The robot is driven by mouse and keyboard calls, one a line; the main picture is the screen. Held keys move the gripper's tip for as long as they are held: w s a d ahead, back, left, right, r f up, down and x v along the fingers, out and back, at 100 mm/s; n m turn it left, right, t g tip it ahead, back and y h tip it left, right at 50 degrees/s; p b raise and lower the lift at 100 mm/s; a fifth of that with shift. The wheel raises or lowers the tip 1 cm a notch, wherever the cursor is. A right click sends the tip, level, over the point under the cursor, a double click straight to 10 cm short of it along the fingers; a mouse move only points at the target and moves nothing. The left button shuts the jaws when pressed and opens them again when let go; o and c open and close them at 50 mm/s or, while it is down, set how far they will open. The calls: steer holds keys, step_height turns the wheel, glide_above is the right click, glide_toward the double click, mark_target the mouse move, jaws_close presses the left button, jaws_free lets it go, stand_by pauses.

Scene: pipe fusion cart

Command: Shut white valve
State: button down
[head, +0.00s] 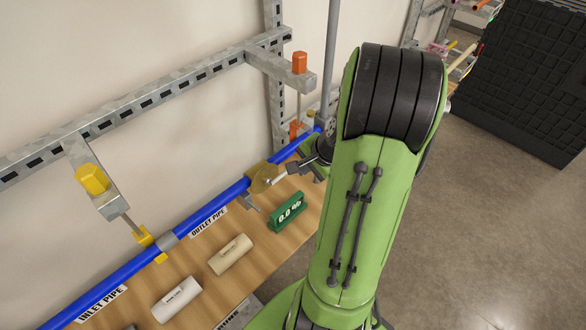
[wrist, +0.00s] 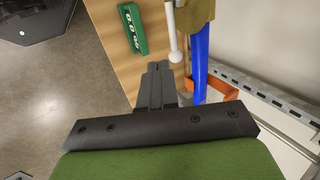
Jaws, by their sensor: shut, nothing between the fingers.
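The valve has a tan body (head: 262,177) on the blue pipe, which also shows at the top of the wrist view (wrist: 199,10). Its white lever (wrist: 171,30) ends in a round white knob. In the wrist view the lever lies beside the blue pipe and runs roughly along it. My gripper (wrist: 158,68) is shut and empty, its fingertips just left of the knob; I cannot tell whether they touch it. In the head view my arm partly hides the gripper near the valve.
The blue pipe (head: 213,208) runs along the wall above a wooden board (head: 205,255). The board carries a green 0.0 display (head: 287,211) and two pale cylinders (head: 230,254). Yellow (head: 92,179) and orange (head: 300,62) handles stand on metal brackets. An orange clamp (wrist: 222,88) sits right of the gripper.

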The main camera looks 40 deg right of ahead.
mark_target(281, 175)
steer(key=w+f, duration=0.3)
steer(key=w, duration=0.1)
steer(key=shift+w+f, duration=0.1)
steer(key=shift+f, duration=0.25)
steer(key=shift+d+f+p, duration=0.1)
steer(key=shift+p, duration=0.2)
